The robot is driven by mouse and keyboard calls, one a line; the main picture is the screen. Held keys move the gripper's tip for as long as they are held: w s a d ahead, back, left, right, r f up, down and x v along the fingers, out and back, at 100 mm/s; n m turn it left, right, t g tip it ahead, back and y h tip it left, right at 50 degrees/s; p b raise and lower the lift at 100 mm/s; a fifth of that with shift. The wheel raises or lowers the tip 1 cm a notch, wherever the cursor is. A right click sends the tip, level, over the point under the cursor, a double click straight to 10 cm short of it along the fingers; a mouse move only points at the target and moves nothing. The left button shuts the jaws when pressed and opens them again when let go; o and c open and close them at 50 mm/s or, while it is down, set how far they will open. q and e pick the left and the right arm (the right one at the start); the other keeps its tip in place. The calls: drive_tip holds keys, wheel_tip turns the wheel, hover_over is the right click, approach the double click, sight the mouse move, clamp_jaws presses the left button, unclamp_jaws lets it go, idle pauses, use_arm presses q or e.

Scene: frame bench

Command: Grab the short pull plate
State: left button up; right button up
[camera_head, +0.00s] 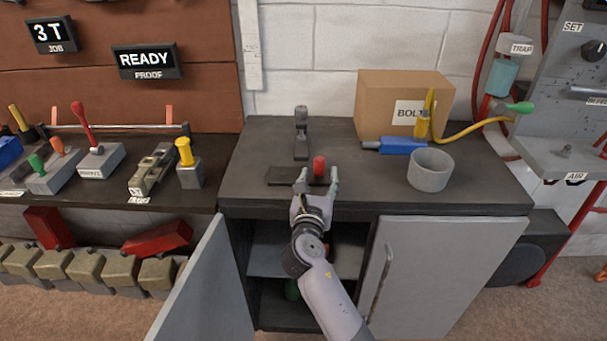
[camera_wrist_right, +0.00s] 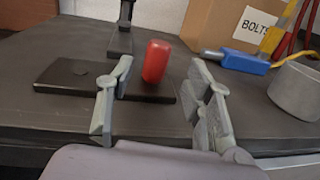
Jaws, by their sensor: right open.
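A dark flat plate (camera_head: 281,175) lies near the front edge of the bench top. A short red grip (camera_head: 319,165) stands upright at the plate's right end. In the right wrist view the plate (camera_wrist_right: 70,76) runs behind the left finger, and the red grip (camera_wrist_right: 157,61) shows between the fingers. I cannot tell for sure whether grip and plate are one piece. My right gripper (camera_head: 318,181) is open and empty, its fingers just in front of the red grip, one to each side; no contact shows. My left gripper is not in view.
A dark upright tool (camera_head: 301,138) stands behind the plate. A bolts box (camera_head: 385,100), a blue tool (camera_head: 403,145) and a grey cup (camera_head: 430,170) are to the right. The cabinet's left door (camera_head: 210,290) hangs open below. Levers and blocks line the left bench.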

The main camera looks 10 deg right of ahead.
sight(318, 166)
drive_tip(key=x, duration=0.5)
drive_tip(key=shift+w+a+r, duration=0.1)
drive_tip(key=shift+w+r, duration=0.05)
clamp_jaws()
idle(0.4)
idle(0.5)
drive_tip(key=shift+r, duration=0.2)
